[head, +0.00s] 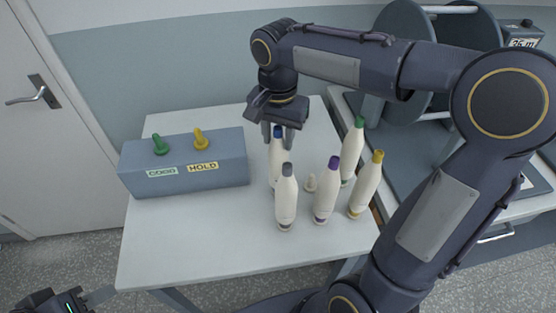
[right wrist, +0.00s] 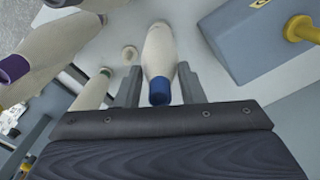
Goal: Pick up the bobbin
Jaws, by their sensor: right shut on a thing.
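Several white bobbins with coloured tips stand on the table. The blue-tipped bobbin (head: 276,160) stands at the back, and my right gripper (head: 284,132) is shut on its top. In the right wrist view this bobbin (right wrist: 160,50) shows between the two fingers (right wrist: 160,88), blue tip toward the palm. The grey-tipped bobbin (head: 286,200) and purple-tipped bobbin (head: 326,195) stand in front. The green-tipped bobbin (head: 352,150) and yellow-tipped bobbin (head: 365,188) stand to the right. My left gripper (head: 92,299) is at the bottom left, partly cut off, away from the table; its jaw opening is unclear.
A blue-grey box (head: 185,180) with a green peg (head: 160,145), a yellow peg (head: 201,140) and a HOLD label stands left on the table (head: 220,245). A small cream piece (head: 310,184) stands among the bobbins. The table's front left is clear. A large reel (head: 405,25) stands behind right.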

